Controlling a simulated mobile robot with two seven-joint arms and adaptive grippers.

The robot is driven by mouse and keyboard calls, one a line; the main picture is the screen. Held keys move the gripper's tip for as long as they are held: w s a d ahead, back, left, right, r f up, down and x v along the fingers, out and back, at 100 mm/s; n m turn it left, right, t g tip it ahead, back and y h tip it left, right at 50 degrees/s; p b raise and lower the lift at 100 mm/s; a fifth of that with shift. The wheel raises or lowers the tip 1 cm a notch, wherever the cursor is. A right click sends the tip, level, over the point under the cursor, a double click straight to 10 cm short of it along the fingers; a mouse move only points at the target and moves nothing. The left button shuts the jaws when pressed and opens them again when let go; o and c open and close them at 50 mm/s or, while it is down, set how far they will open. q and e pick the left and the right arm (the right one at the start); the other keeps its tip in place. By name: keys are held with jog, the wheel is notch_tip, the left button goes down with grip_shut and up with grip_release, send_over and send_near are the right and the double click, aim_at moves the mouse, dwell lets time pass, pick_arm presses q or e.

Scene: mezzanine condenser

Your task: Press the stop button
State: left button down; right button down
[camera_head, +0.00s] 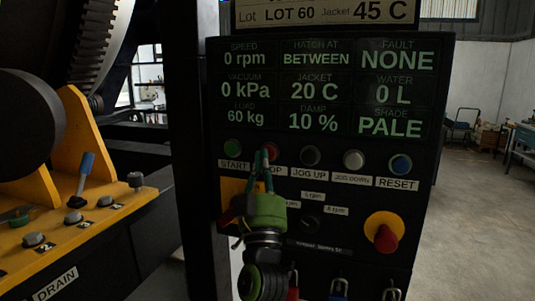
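The red stop button (271,151) is in the row of round buttons on the black control panel, between the green start button (232,148) and the dark jog up button (304,154). Its label is partly hidden behind my gripper, so only "OP" shows. My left gripper (263,158), with a green body, points up at the panel, and its fingertips overlap the left part of the red button. The fingers look closed together with nothing between them. I cannot tell whether they touch the button. My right gripper is not in view.
Right of it are a pale jog down button (353,159) and a blue reset button (400,164). A red knob on a yellow disc (385,233) sits lower right. The display (316,88) reads 0 rpm. Yellow machinery (95,225) with a blue-handled lever (84,170) stands left. Open floor lies right.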

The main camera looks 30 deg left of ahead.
pick_arm(q)
jog(key=s, duration=0.2)
jog(key=s+d+p, duration=0.1)
jog(key=s, duration=0.2)
jog(key=shift+d, duration=0.1)
jog(key=shift+w, duration=0.1)
dwell(0.8)
